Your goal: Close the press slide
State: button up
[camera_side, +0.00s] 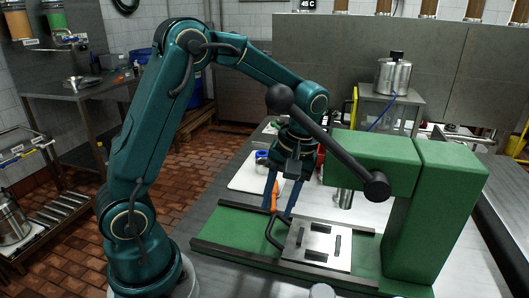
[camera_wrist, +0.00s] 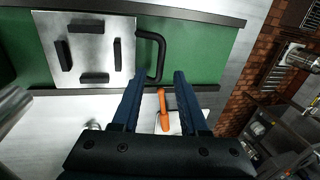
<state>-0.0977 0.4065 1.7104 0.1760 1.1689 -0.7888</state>
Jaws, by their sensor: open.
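The press slide (camera_side: 330,247) is a square metal plate with several black blocks, lying on the green press base (camera_side: 228,232) between dark rails. It also shows at the upper left of the wrist view (camera_wrist: 75,46). Its black bar handle (camera_side: 272,237) sticks out on the left in the side view; the wrist view shows the handle (camera_wrist: 161,60) at the plate's right edge. The slide sits left of the press ram (camera_side: 344,198). My gripper (camera_side: 279,209) is open and empty, pointing down above the handle. In the wrist view the fingertips (camera_wrist: 156,78) straddle the handle's lower end; contact cannot be told.
The green press frame (camera_side: 437,205) and a black ball-ended lever (camera_side: 325,140) stand right of my gripper. A white board (camera_side: 245,178) lies behind the base. An orange-handled tool (camera_wrist: 162,103) shows beyond the fingers. The green base left of the handle is clear.

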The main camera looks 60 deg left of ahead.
jog(key=shift+v, duration=1)
jog(key=c, duration=0.3)
jog(key=shift+w+a+f, duration=0.1)
jog(key=shift+w+a, duration=0.05)
jog(key=shift+a, duration=0.05)
grip_shut()
jog(key=w+a+m+t+y, duration=0.45)
jog(key=w+a+m, duration=0.2)
jog(key=a, duration=0.35)
jog(key=m+t+h, duration=0.4)
jog(key=m+h, duration=0.9)
jog(key=m, duration=1.7)
send_near(336, 238)
jog(key=x, duration=0.6)
